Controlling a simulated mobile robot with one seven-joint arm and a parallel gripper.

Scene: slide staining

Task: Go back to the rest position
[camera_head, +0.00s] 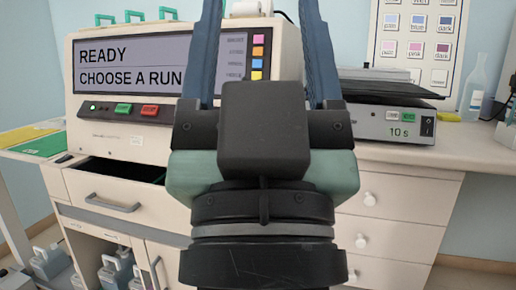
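My gripper (264,50) points up the middle of the view, close to the camera. Its two blue fingers stand wide apart with nothing visible held between them. Its dark body hides part of the staining machine (120,147) behind it. The machine's screen (130,65) reads "READY" and "CHOOSE A RUN". A drawer or tray opening (115,172) below the machine's front is partly open and dark inside.
A flat black-topped device (385,120) showing "10 s" stands on the right counter (450,150). A clear bottle (473,95) stands behind it. A colour chart (418,40) hangs on the wall. White drawers (400,205) are below. Grey jugs (115,270) sit at lower left.

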